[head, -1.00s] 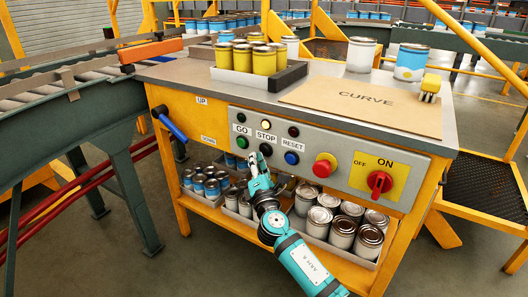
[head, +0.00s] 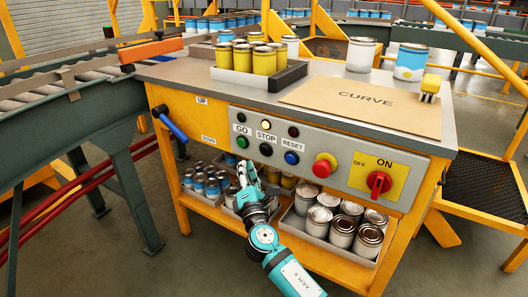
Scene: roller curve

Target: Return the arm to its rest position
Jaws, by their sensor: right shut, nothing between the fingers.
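My right gripper (head: 246,172) is shut and empty. It sits in front of the workbench, just below the left part of the grey control panel (head: 330,178). It is apart from the green GO button (head: 242,142) and the black STOP button (head: 265,149), which show above it and to its right. My right arm (head: 280,262) reaches up from the bottom of the head view. My left gripper does not show.
The orange workbench carries a tray of yellow cans (head: 247,77), a CURVE board (head: 360,100) and paint cans (head: 411,62). Its lower shelf holds several cans (head: 342,232) close to my arm. A roller conveyor (head: 70,95) stands at the left. The floor in front looks free.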

